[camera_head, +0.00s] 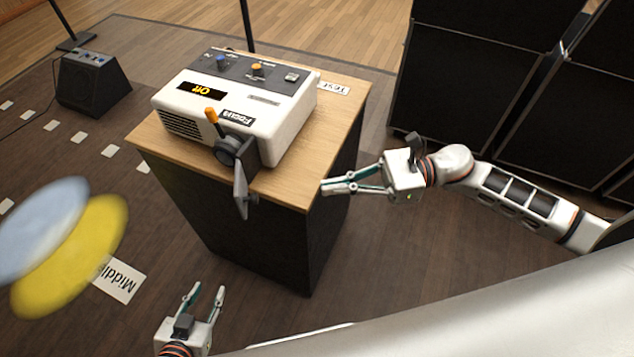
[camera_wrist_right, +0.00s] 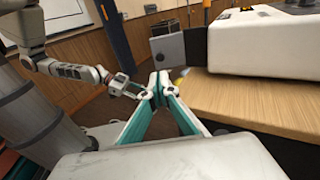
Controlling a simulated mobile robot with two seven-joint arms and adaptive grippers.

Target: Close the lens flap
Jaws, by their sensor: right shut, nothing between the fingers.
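The lens flap (camera_head: 241,191) is a thin dark grey plate at the front of the white projector (camera_head: 262,128). It stands swung out beside the dark lens housing (camera_head: 243,151), past the table's front edge. In the right wrist view the flap (camera_wrist_right: 168,49) is a grey square left of the dark housing (camera_wrist_right: 193,46). My right gripper (camera_head: 324,187) is shut and empty, right of the flap and apart from it, by the table's corner. In its wrist view the closed fingertips (camera_wrist_right: 159,82) show below the flap. My left gripper (camera_head: 207,289) is open and empty, low in front of the table.
The projector stands on a wooden-topped table (camera_head: 330,105) with dark sides. An orange-tipped lever (camera_head: 212,116) rises by the lens. Large black cabinets (camera_head: 470,100) stand at the right, and blurred blue and yellow discs (camera_head: 70,255) are at the left. Floor before the table is open.

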